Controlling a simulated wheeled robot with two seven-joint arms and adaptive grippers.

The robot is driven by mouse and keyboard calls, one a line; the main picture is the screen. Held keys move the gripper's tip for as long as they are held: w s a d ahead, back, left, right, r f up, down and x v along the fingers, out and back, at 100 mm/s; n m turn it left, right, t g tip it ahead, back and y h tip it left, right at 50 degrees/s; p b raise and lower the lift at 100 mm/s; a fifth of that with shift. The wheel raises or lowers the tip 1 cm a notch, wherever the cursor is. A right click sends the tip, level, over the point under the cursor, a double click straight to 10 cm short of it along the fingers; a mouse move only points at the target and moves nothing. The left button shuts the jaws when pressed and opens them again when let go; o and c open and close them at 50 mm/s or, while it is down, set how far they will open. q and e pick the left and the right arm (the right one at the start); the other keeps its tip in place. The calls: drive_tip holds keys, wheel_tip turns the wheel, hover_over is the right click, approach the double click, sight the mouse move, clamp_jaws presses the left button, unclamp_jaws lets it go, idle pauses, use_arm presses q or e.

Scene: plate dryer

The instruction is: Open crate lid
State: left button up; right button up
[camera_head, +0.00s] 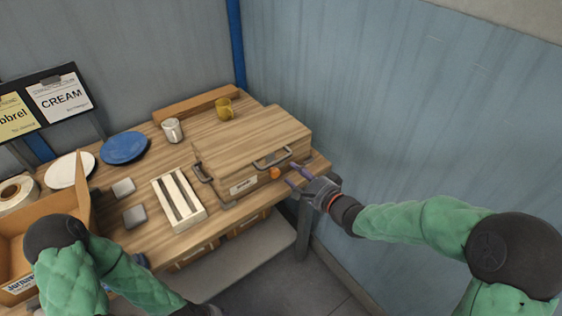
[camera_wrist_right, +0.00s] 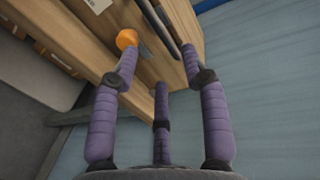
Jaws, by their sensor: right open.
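The wooden crate (camera_head: 250,142) stands shut on the right part of the table, its flat lid (camera_head: 245,132) down. A metal handle (camera_head: 273,158) is on its front, with a white label (camera_head: 243,186) and an orange knob (camera_head: 275,173) below. A second handle (camera_head: 203,173) is at its left side. My right gripper (camera_head: 296,177) is open and empty, just right of the knob and in front of the crate. In the right wrist view its spread fingers (camera_wrist_right: 157,65) point at the orange knob (camera_wrist_right: 126,39) and the dark handle (camera_wrist_right: 163,30), apart from the handle.
A cardboard box (camera_head: 22,232) is at the left. A blue wall (camera_head: 400,130) rises close at the right.

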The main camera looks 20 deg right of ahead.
sight(278, 162)
drive_tip(key=b+x, duration=0.3)
drive_tip(key=x, duration=0.7)
drive_tip(key=shift+s, duration=0.1)
clamp_jaws()
